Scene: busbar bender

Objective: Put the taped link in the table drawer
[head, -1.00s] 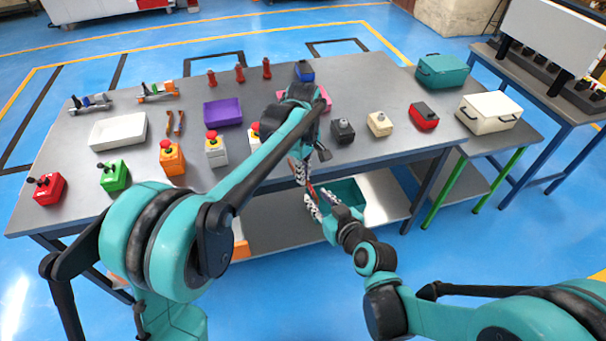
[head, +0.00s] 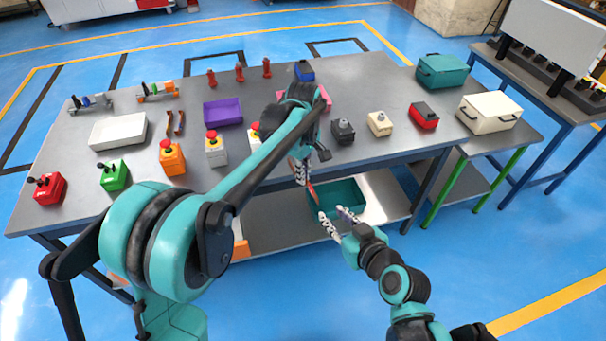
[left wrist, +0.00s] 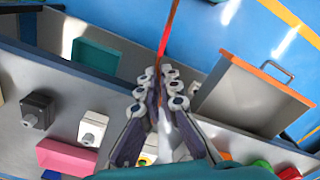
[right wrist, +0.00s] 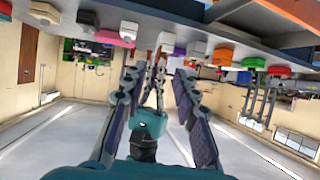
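The taped link (head: 314,194) is a thin copper strip, and a bright red band shows on it in the left wrist view (left wrist: 164,45). My left gripper (head: 301,172) is shut on it in front of the table's front edge, with the strip sticking out past the fingertips. My right gripper (head: 334,217) is open and empty, below and to the right of the link, apart from it. The table drawer (left wrist: 248,95) stands open in the left wrist view, grey inside with an orange front edge and a handle. In the head view, my left arm hides most of it.
A teal bin (head: 350,195) sits on the lower shelf. A teal case (head: 442,71) and a cream case (head: 490,110) stand at the right.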

